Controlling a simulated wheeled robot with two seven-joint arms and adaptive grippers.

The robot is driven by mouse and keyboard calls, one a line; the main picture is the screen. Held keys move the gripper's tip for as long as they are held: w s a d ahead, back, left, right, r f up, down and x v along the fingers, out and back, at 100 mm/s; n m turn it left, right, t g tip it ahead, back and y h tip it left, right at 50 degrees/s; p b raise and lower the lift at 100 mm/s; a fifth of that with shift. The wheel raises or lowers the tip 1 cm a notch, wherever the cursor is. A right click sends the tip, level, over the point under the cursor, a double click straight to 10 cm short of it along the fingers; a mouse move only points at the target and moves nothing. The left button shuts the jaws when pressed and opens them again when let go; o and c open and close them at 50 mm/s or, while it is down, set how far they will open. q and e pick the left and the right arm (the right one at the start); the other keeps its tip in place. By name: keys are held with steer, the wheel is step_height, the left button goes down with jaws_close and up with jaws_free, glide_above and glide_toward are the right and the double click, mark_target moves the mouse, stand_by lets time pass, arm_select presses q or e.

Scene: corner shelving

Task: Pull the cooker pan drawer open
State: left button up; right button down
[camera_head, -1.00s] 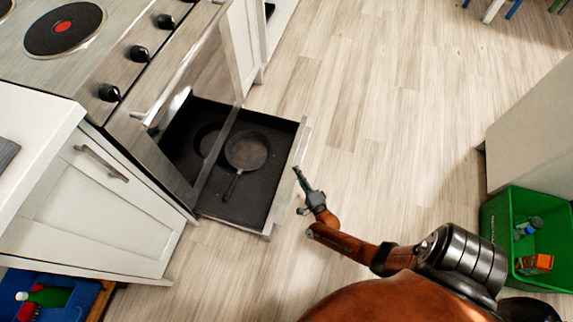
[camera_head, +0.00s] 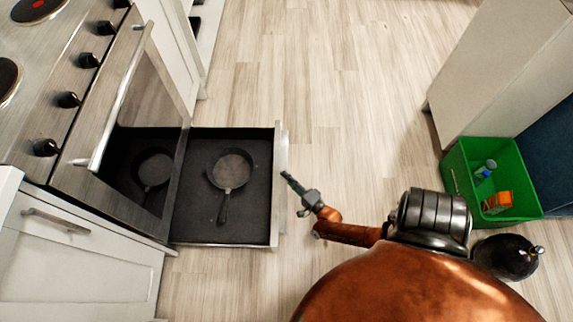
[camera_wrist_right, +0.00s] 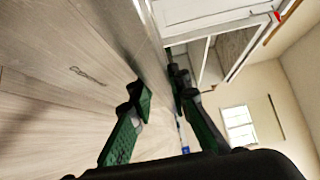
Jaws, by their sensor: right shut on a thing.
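The cooker (camera_head: 85,100) stands at the left, and its pan drawer (camera_head: 190,215) is pulled well out at floor level. A dark frying pan (camera_head: 230,168) lies in the drawer, handle toward the bottom of the picture. A second pan shape in the oven door (camera_head: 150,90) looks like a reflection. My right gripper (camera_head: 288,178) is at the outer face of the drawer front (camera_head: 279,190), shut on its handle, which the fingers hide. In the right wrist view the green fingers (camera_wrist_right: 158,92) reach to the grey front panel. My left gripper is out of view.
A green crate (camera_head: 520,160) with a few items stands on the floor at the right, beside a pale cabinet (camera_head: 490,70). A white cupboard (camera_head: 70,270) stands at the lower left. The wooden floor (camera_head: 350,80) between is clear.

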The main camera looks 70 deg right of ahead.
steer(key=shift+s+f, duration=0.2)
steer(key=shift+f, duration=0.2)
steer(key=c, duration=1.9)
jaws_free()
steer(key=shift+c, duration=0.2)
steer(key=shift+o, duration=0.3)
steer(key=shift+w+r, duration=0.15)
steer(key=shift+a, duration=0.1)
steer(key=v, duration=1.2)
